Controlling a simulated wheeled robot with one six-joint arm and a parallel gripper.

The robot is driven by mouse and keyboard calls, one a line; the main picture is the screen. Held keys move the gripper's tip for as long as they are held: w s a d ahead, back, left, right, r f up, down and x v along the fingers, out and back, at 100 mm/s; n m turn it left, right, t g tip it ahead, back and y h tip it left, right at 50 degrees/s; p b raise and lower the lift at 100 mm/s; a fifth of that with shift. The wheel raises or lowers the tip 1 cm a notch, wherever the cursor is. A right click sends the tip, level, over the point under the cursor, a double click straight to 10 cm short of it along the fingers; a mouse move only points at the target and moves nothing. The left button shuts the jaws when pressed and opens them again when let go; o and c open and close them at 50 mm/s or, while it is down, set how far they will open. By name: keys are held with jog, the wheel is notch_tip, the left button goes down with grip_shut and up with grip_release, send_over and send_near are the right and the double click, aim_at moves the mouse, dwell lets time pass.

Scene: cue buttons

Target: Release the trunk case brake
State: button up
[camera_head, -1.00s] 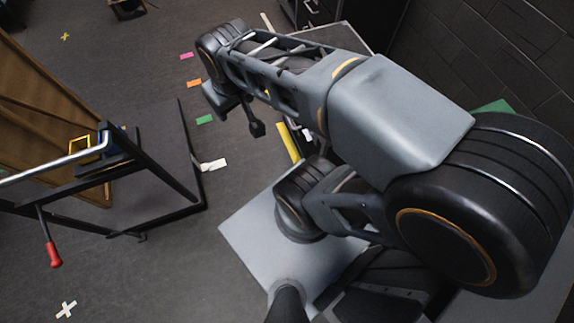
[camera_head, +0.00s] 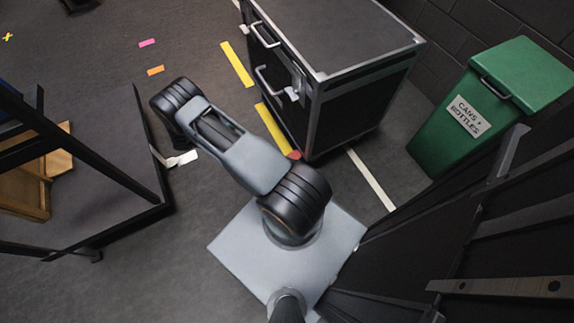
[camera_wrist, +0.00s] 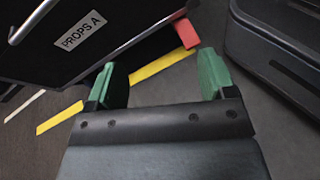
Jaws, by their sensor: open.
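The trunk case (camera_head: 365,105) is a black box with silver edges and silver handles, standing at the upper middle of the head view. A red brake piece (camera_head: 295,155) shows low at its near corner, close to the floor. In the wrist view the case (camera_wrist: 40,50) carries a "PROPS A" label, and the red brake piece (camera_wrist: 186,33) sticks out at its lower corner. My gripper (camera_wrist: 163,77) has two green fingers, apart and empty. The red piece appears beyond the fingertips, not between them. I cannot make out my gripper in the head view.
A green bin (camera_head: 490,105) labelled for cans and bottles stands right of the case. A black-framed cart (camera_head: 95,225) is at the left. Yellow tape strips (camera_head: 236,64) mark the floor beside the case. A dark object (camera_wrist: 285,45) is at the wrist view's right.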

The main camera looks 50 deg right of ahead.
jog(key=s+d+f+n+h+b, duration=0.1)
jog(key=s+f+n+h+b, duration=0.2)
jog(key=f, duration=1.1)
jog(key=n+h+b, duration=0.2)
jog(key=b, duration=0.3)
send_near(292, 157)
jog(key=shift+t, duration=0.4)
jog(key=x, duration=0.5)
jog(key=shift+s+d+f, duration=0.25)
jog(key=shift+s, duration=0.1)
jog(key=shift+x, duration=0.8)
